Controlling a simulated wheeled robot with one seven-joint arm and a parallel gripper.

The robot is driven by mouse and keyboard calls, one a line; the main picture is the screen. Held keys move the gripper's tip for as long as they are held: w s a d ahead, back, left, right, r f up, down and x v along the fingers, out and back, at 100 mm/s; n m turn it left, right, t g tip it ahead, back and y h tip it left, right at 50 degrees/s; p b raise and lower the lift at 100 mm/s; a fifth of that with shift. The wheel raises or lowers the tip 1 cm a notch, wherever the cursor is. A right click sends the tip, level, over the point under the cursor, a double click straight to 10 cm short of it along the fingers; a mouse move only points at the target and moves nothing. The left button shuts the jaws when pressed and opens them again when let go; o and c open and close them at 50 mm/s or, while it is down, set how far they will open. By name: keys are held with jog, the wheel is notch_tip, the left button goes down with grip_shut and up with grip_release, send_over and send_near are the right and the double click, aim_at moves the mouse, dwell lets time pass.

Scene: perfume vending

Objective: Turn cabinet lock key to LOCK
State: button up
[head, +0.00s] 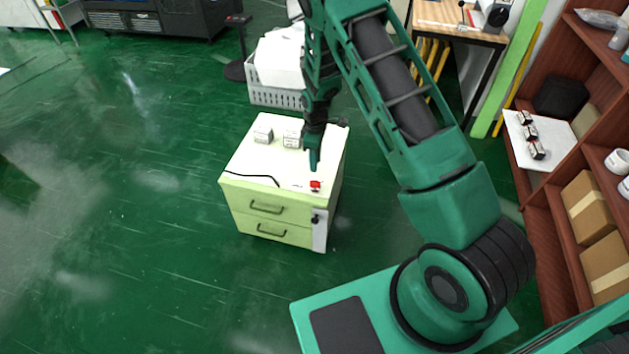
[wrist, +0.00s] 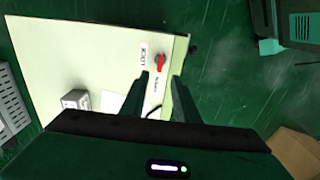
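The pale green cabinet (head: 245,150) has two drawers and a red lock key (head: 315,186) on its top near the front right corner. The key also shows in the wrist view (wrist: 160,61), with a small white label (wrist: 144,52) to its left and small dark lettering below it; both are too small to read surely. My gripper (head: 313,168) points down above the cabinet top, close behind the key. In the wrist view my gripper (wrist: 161,77) is open and empty, its two fingers apart, with the key just beyond the fingertips.
Two small white boxes (head: 263,135) stand on the cabinet top, and a black cable (head: 252,177) lies on it. A grey panel (head: 320,232) is on the cabinet's front right edge. A grey crate (head: 275,96) stands behind. A brown shelf (head: 545,215) is at right; green floor is clear at left.

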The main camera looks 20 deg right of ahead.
aim_at(315, 181)
notch_tip(315, 181, down, 11)
jog(key=shift+r, duration=0.1)
dwell(0.4)
jog(key=shift+c, duration=0.7)
grip_shut()
